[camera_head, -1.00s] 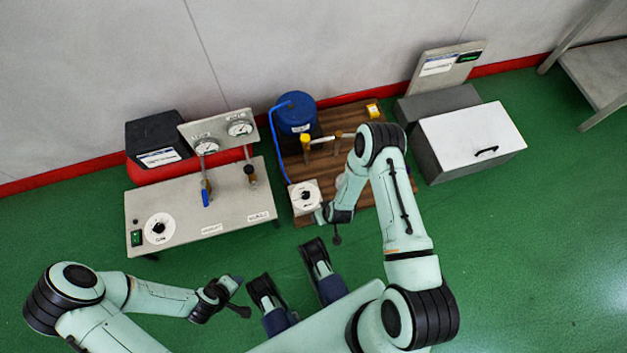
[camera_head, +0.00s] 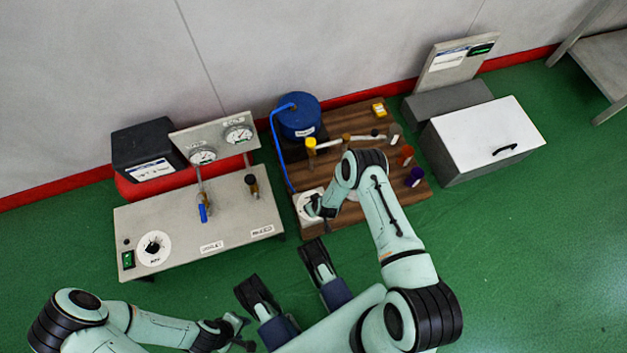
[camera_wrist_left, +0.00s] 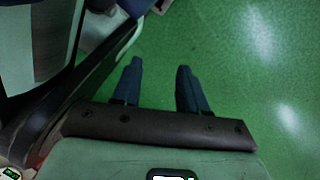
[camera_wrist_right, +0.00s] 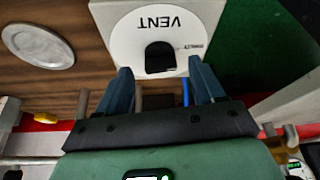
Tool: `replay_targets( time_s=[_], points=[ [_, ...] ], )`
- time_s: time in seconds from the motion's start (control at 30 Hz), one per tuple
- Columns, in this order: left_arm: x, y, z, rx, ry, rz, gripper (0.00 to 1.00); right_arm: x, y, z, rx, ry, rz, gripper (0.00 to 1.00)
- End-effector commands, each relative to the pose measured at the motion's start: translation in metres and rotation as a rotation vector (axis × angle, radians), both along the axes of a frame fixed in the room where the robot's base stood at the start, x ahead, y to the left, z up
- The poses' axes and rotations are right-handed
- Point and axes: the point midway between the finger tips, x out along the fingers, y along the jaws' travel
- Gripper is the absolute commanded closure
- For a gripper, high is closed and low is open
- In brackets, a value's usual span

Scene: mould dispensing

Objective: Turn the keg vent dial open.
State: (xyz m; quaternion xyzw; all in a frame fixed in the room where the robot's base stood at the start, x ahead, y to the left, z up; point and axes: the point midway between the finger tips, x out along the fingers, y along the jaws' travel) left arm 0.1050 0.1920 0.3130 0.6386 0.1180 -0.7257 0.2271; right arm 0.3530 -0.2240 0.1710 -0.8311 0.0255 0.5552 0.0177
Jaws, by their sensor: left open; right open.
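The keg vent dial (camera_wrist_right: 190,27) is a white disc marked VENT with a black knob (camera_wrist_right: 160,58). In the right wrist view, the knob lies between the open fingers of my right gripper (camera_wrist_right: 160,67); I cannot tell whether they touch it. In the head view, the vent dial (camera_head: 307,208) is partly hidden by my right gripper (camera_head: 321,209). The blue keg (camera_head: 299,118) stands behind it with a blue hose. My left gripper (camera_head: 236,328) is open and empty over the green floor, also seen in the left wrist view (camera_wrist_left: 160,66).
A grey panel (camera_head: 225,215) with another dial (camera_head: 153,248), gauges and a blue-handled valve stands left. A grey box with white lid (camera_head: 485,130) stands right. Green floor in front is open.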

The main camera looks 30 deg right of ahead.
Motion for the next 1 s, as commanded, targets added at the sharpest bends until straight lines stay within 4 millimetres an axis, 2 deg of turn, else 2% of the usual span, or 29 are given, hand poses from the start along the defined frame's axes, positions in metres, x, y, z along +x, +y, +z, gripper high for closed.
replay_targets(
  time_s=[0.13,0.47,0.5,0.57,0.6,0.67,1.0],
  points=[
    [-0.012,0.001,-0.006,-0.003,0.038,0.005,0.57,0.005,0.0,-0.013,0.0,0.0,0.001,0.32],
    [-0.015,0.002,-0.006,-0.004,0.05,0.005,0.57,0.007,0.0,-0.015,0.001,0.0,0.001,0.32],
    [-0.015,0.002,-0.006,-0.004,0.05,0.005,0.57,0.007,0.0,-0.015,0.001,0.0,0.001,0.38],
    [-0.015,0.001,-0.006,-0.004,0.05,0.004,0.57,0.007,0.0,-0.015,0.0,0.0,0.001,0.58],
    [-0.015,0.001,-0.006,-0.004,0.05,0.004,0.57,0.007,0.0,-0.016,0.0,0.0,0.001,0.71],
    [-0.015,0.001,-0.006,-0.003,0.049,0.005,0.57,0.007,0.0,-0.015,0.001,0.0,0.001,0.88],
    [-0.015,0.001,-0.006,-0.004,0.048,0.004,0.57,0.007,0.001,-0.015,0.0,-0.001,-0.034,0.88]
  ],
)
